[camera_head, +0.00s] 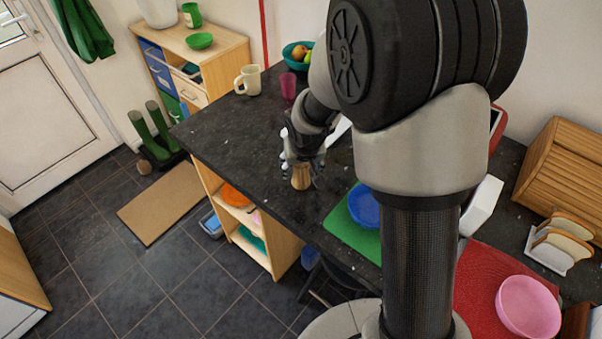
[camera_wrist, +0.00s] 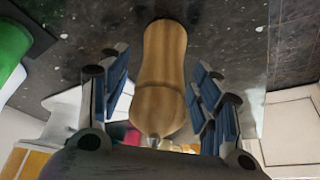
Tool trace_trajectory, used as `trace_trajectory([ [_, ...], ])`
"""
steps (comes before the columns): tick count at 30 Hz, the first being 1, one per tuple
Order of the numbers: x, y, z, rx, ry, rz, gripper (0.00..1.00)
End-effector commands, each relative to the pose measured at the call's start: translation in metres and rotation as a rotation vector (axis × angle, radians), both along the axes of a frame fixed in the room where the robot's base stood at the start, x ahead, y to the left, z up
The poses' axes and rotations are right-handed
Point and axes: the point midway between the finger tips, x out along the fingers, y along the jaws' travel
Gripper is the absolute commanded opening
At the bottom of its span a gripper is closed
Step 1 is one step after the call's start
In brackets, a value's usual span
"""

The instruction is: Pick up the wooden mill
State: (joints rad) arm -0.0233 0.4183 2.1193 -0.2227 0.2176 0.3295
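The wooden mill (camera_head: 301,178) stands on the dark granite counter (camera_head: 235,135), with its upper part hidden by my gripper (camera_head: 303,166) in the head view. In the wrist view the light brown mill (camera_wrist: 161,75) lies along the middle of the picture, between the blue-padded fingers of my gripper (camera_wrist: 163,100). The fingers are spread, one on each side of the mill. Narrow gaps show between the pads and the wood, so the gripper is open around it.
A green mat (camera_head: 345,222) with a blue bowl (camera_head: 364,207) lies right of the mill. A cream mug (camera_head: 249,80), a pink cup (camera_head: 288,86) and a fruit bowl (camera_head: 297,56) stand farther back. The counter left of the mill is clear. My arm hides part of the counter.

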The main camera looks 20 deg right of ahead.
Motion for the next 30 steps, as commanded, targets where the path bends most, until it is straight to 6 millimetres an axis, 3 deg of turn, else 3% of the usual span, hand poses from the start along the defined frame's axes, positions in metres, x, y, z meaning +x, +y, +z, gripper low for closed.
trace_trajectory([
  [21, -0.0004, 0.0, -0.0001, 0.0, 0.001, 0.0, 0.08],
  [30, 0.0, 0.0, 0.0029, 0.0, 0.0, 0.0, 0.08],
])
